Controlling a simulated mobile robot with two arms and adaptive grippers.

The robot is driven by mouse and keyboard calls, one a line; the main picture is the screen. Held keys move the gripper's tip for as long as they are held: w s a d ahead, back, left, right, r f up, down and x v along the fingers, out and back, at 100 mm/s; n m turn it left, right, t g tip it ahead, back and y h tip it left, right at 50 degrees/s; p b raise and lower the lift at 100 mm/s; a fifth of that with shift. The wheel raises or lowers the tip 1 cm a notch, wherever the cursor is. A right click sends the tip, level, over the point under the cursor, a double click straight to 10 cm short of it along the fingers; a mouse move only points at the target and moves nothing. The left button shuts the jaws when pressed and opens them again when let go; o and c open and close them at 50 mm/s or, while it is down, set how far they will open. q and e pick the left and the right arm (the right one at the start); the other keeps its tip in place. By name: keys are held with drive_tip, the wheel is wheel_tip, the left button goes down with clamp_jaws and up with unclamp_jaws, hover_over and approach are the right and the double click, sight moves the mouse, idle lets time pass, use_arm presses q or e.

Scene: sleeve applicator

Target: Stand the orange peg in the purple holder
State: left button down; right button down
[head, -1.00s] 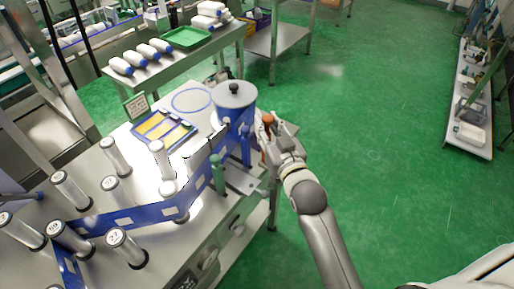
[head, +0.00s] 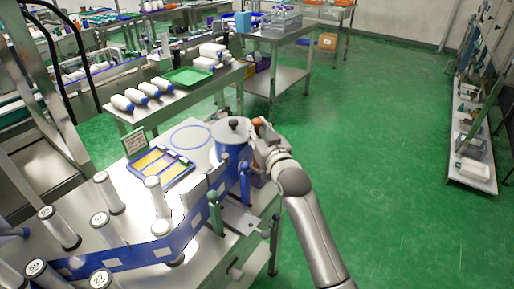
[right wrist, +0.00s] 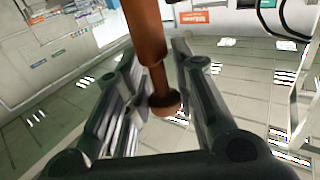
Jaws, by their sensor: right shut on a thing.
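The orange peg (right wrist: 146,35) shows reddish brown in the right wrist view, with a narrower shaft and a round knob at its near end. My right gripper (right wrist: 157,62) is shut on it, with a finger on each side. In the head view the right gripper (head: 264,143) is just right of a blue drum, and only an orange end of the peg (head: 258,122) shows above it. A small purple patch (head: 257,181) below the gripper, beside the drum's stand, may be the purple holder; it is mostly hidden. My left gripper is out of view.
The blue drum (head: 231,140) with a grey lid stands on the steel bench, close to my gripper. A green handle (head: 214,212) and several upright white rollers (head: 155,195) stand nearer. A blue tray (head: 160,167) lies left. Green floor at right is open.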

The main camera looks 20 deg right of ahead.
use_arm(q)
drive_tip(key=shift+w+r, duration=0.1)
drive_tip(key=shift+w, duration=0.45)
use_arm(e)
drive_tip(key=shift+f, duration=2.05)
drive_tip(key=c, duration=1.7)
unclamp_jaws()
drive_tip(key=shift+f, duration=0.25)
drive_tip(key=o, duration=0.5)
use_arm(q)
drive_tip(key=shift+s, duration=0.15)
use_arm(e)
drive_tip(key=shift+r, duration=0.15)
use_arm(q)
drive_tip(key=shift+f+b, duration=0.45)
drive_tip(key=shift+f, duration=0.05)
use_arm(e)
drive_tip(key=s, duration=1.2)
drive_tip(key=shift+d, duration=0.4)
